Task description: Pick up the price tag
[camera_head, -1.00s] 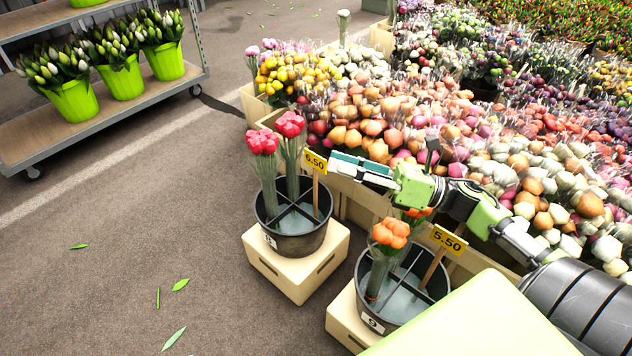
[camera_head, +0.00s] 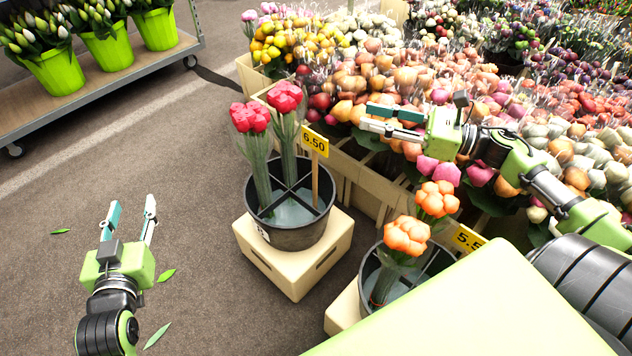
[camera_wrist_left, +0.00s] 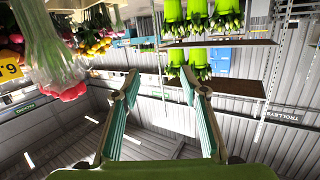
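A yellow price tag reading 6.50 (camera_head: 314,141) stands on a wooden stick in a black divided bucket (camera_head: 295,240) with red tulip bunches (camera_head: 262,118). Part of this tag shows at the left edge of the upside-down left wrist view (camera_wrist_left: 9,68). A second yellow tag (camera_head: 467,238) stands at the orange tulips' bucket, partly hidden by my body. My left gripper (camera_head: 132,206) is open and empty, left of the red tulips' bucket and apart from it. My right gripper (camera_head: 366,115) looks open and empty, right of the 6.50 tag, in front of the flower display.
The red tulips' bucket stands on a cream crate (camera_head: 288,272). The orange tulips (camera_head: 407,236) stand nearer me in another bucket (camera_head: 372,270). A trolley (camera_head: 100,85) with green pots is at the upper left. The floor between trolley and crates is free apart from leaves.

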